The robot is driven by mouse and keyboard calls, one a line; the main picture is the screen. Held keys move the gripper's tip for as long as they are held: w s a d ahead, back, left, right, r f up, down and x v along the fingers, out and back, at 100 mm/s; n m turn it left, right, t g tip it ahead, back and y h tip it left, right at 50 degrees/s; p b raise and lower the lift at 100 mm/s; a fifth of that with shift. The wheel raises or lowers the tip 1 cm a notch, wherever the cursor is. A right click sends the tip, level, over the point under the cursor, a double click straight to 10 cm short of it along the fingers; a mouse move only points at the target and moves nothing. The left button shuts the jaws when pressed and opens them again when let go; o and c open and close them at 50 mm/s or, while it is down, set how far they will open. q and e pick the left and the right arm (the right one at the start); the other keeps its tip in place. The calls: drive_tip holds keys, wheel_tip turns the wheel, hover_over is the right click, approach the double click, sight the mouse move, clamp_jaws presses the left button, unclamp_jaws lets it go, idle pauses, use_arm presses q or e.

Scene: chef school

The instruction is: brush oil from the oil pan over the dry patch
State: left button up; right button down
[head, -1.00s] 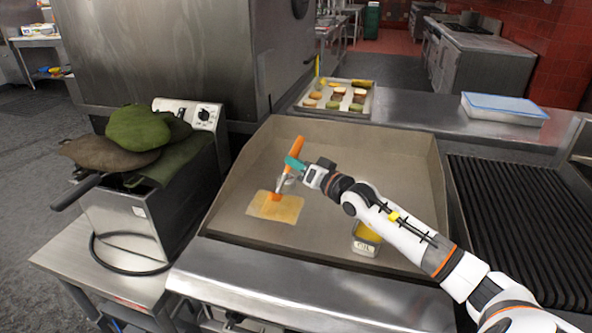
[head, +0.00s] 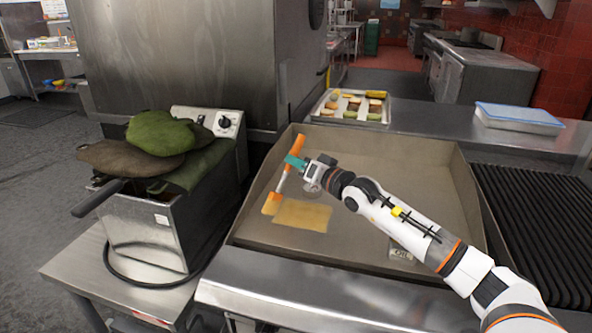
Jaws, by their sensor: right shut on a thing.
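My right gripper (head: 297,163), with teal fingertips, is shut on the brush (head: 298,146), which has an orange handle and a wide tan-orange head. The brush slants down to the left, and its head (head: 271,204) is at the left edge of the dry patch (head: 304,215). I cannot tell whether the head touches the surface. The patch is a flat tan rectangle on the griddle. The oil pan (head: 401,253), a small labelled metal container, stands on the griddle to the right, mostly hidden behind my right arm. My left gripper is not in view.
The griddle (head: 400,160) has raised walls at its back and sides. A fryer (head: 140,235) with green and brown cloth-like items on top stands to the left. A ribbed grill (head: 540,220) is to the right. A food tray (head: 325,105) and a blue-lidded container (head: 518,117) sit behind.

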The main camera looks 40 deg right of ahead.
wheel_tip(320, 180, up, 7)
drive_tip(key=shift+s+d+p, duration=0.15)
drive_tip(key=shift+s+p, duration=0.1)
drive_tip(key=shift+p, duration=0.2)
drive_tip(key=shift+r, duration=0.1)
idle(0.6)
